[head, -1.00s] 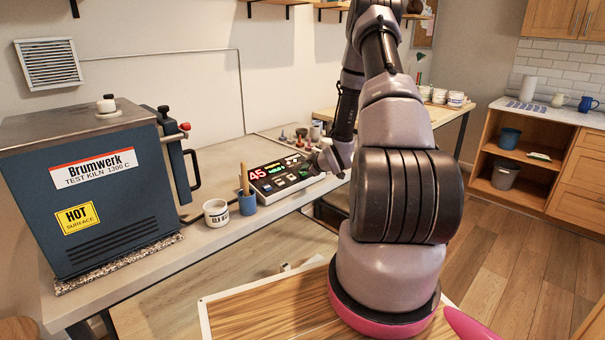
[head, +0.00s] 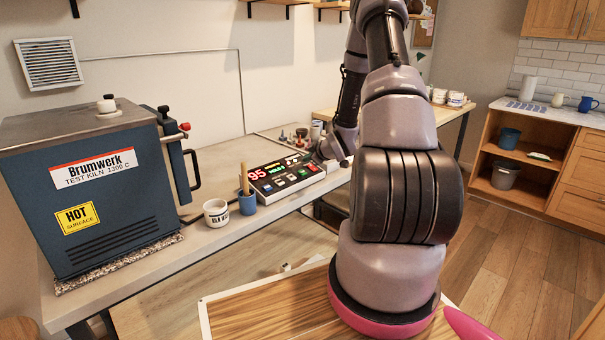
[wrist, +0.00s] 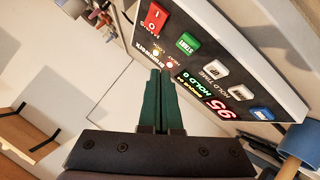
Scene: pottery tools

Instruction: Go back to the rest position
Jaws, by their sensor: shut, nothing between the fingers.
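My gripper (wrist: 160,76) shows in the wrist view with its two dark green fingers together and nothing between them. The fingertips are over the near edge of the black kiln controller panel (wrist: 195,62), by its small lamps. I cannot tell if they touch it. In the head view the end of my arm is just right of the controller (head: 284,176), and the fingers are hard to make out. The controller's red display reads 95, with a green HOLD line. A red rocker switch (wrist: 153,17) and a green button (wrist: 188,42) sit on the panel.
The blue test kiln (head: 85,185) stands at left on the bench. A white cup (head: 216,213) and a blue pot with a wooden stick (head: 247,203) stand left of the controller. Small tools stand behind it. Open floor lies at right.

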